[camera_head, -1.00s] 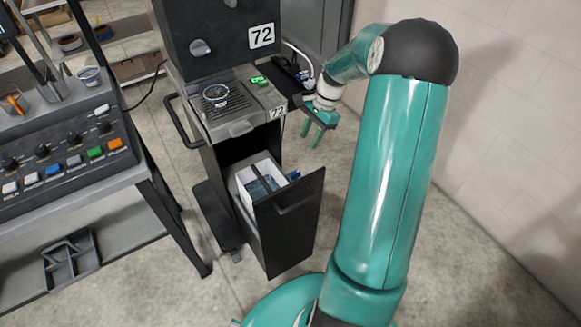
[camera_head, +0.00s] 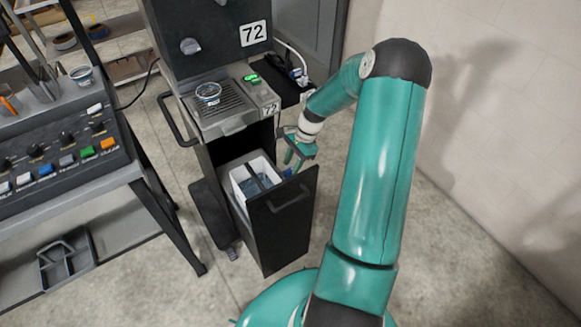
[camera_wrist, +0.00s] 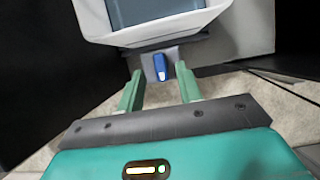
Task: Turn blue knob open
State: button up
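The blue knob (camera_wrist: 160,67) sits on a small grey plate under a white container in the wrist view. It looks upright, with a pale lower end. In the head view a bit of blue (camera_head: 289,172) shows by the drawer, partly hidden by my gripper. My gripper (camera_wrist: 158,82) is open and empty in the wrist view, with a green finger on each side and the knob just beyond, between the fingertip lines. In the head view my gripper (camera_head: 294,160) is low beside the open drawer; contact with the knob cannot be told.
The white container (camera_head: 239,180) sits in the pulled-out black drawer (camera_head: 283,228) of the machine marked 72. A cup (camera_head: 208,93) stands on its drip tray above. A button console (camera_head: 62,150) is at left. Open floor and a bare wall lie at right.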

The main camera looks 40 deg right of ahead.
jog(key=shift+x, duration=1.1)
jog(key=shift+w, duration=0.1)
jog(key=shift+c, duration=0.3)
grip_shut()
jog(key=shift+d, duration=0.1)
